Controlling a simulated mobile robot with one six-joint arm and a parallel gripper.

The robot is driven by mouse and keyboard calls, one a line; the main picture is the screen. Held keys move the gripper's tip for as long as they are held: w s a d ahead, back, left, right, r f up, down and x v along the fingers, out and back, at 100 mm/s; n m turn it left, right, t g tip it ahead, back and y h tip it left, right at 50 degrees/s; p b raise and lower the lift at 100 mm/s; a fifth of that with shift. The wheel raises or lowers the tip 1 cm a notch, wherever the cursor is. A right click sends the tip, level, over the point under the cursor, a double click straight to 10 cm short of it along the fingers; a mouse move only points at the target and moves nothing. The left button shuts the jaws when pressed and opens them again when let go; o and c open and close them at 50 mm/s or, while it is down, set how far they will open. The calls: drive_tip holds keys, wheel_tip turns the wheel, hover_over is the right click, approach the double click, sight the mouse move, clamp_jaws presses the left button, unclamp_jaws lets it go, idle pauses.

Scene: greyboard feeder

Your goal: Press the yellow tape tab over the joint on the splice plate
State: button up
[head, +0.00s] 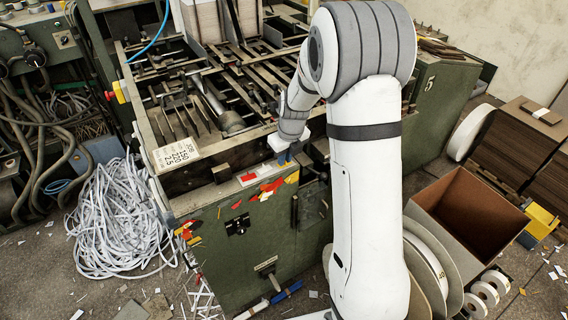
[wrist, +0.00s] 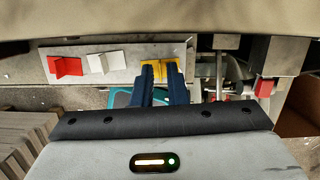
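The splice plate (wrist: 120,66) is a pale metal strip across the upper wrist view. It carries a red tab (wrist: 66,66) at left, a white tab (wrist: 103,63) in the middle and the yellow tape tab (wrist: 160,70) toward its right end. My gripper (wrist: 161,72) has its two dark blue fingers at the yellow tab, one on each side, with a gap showing yellow between them. The fingers partly cover the tab, and I cannot tell whether they touch it. The joint is not clear to see. In the head view, my gripper (head: 283,158) is at the plate's right part.
The plate sits on the front edge of the green machine (head: 250,250). Red and yellow scraps cling to its front face. A tangle of white strips (head: 120,220) lies on the floor at left. An open brown box (head: 470,205) stands at right. Metal clamp parts (wrist: 225,70) are right of the fingers.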

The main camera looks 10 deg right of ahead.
clamp_jaws()
drive_tip(key=shift+r+p, duration=3.1)
drive_tip(key=shift+r, duration=0.9)
